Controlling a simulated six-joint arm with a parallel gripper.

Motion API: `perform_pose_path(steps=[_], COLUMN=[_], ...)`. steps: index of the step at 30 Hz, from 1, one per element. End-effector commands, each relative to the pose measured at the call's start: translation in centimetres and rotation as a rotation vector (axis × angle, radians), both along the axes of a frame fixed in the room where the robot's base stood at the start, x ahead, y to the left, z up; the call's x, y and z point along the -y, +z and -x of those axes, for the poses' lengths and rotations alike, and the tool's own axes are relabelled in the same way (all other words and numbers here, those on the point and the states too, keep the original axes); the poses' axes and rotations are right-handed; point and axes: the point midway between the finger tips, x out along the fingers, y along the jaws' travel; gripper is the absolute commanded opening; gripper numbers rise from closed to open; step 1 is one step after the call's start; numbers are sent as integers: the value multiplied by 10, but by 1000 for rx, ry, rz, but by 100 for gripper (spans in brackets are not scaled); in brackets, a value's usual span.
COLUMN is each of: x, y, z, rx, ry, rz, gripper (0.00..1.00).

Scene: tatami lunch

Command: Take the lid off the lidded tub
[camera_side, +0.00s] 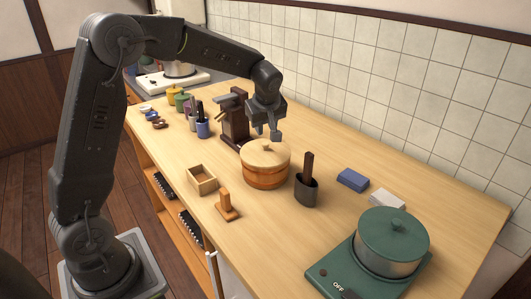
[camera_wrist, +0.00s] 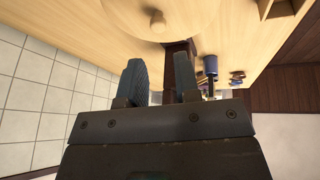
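The lidded tub (camera_side: 265,173) is a round wooden tub on the counter, in the middle of the side view. Its pale wooden lid (camera_side: 252,155) sits on top, with a small knob (camera_side: 267,146) at the centre. My gripper (camera_side: 274,134) is above and behind the lid in the side view, apart from the knob. In the wrist view its two fingers (camera_wrist: 160,82) stand apart with nothing held between them.
A dark brown wooden device (camera_side: 233,120) stands just left of my gripper. A dark holder with a brown handle (camera_side: 307,188) is right of the tub. A small wooden box (camera_side: 202,180) and a wooden stand (camera_side: 227,207) are in front. A green-lidded pot (camera_side: 393,238) stands at the front right.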

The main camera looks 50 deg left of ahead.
Motion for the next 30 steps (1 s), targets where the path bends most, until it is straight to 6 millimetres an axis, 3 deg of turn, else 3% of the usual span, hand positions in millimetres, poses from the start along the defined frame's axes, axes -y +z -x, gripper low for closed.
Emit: perform_pose_path(steps=[19,28,30], x=[-21,-23,-23], y=[-68,-72,-72], z=[-18,-19,-19], rx=[-1,2,2], ry=[-1,-2,-2], rz=[1,0,0], gripper=[30,30,24])
